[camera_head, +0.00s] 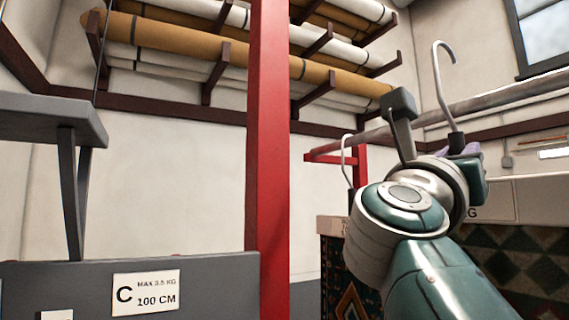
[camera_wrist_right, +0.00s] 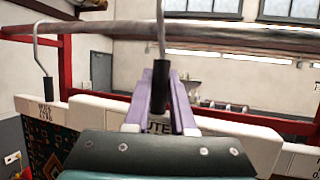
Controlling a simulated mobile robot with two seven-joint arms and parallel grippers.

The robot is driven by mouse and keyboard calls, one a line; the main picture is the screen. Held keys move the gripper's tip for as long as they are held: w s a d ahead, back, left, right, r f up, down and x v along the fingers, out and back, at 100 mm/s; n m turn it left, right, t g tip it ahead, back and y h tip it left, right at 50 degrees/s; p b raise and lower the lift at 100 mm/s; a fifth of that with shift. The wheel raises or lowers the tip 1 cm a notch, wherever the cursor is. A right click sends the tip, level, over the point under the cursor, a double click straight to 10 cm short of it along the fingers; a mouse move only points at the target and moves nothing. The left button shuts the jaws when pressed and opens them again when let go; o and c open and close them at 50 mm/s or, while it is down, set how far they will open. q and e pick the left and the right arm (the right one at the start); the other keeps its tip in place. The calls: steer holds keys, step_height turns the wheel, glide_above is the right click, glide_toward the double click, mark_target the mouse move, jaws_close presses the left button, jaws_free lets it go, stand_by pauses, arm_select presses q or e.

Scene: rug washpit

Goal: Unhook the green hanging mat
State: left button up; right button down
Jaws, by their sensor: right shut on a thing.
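My right gripper (camera_head: 462,150) is shut on the black grip of a metal hook (camera_head: 441,88); in the right wrist view its purple fingers (camera_wrist_right: 163,100) close around the black grip (camera_wrist_right: 160,86). In the head view the hook's crook shows above the grey rail (camera_head: 490,100), with wall visible between them. In the right wrist view the stem crosses in front of the rail and the crook is out of frame. A mat with dark green diamonds (camera_head: 525,262) hangs at the lower right below a pale top bar (camera_head: 540,195). My arm hides part of it. My left gripper is not in view.
A second hook (camera_head: 347,160) stands left of my gripper, above another patterned mat (camera_head: 345,275). A red post (camera_head: 267,150) rises mid-view. Rolled rugs (camera_head: 220,45) lie on wall racks. A grey panel marked C (camera_head: 60,285) is at the lower left.

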steer(key=s+a, duration=0.2)
steer(key=a, duration=0.5)
steer(key=shift+a+f+y, duration=0.2)
steer(key=shift+f+y, duration=0.2)
steer(key=shift+f, duration=0.05)
steer(key=shift+w+d+r, duration=0.1)
steer(key=shift+w+d, duration=0.4)
steer(key=shift+d, duration=0.8)
steer(key=shift+w+d, duration=0.5)
steer(key=shift+d, duration=0.8)
steer(key=shift+w+d+r, duration=0.1)
steer(key=shift+w+d, duration=0.4)
steer(key=shift+d, duration=0.8)
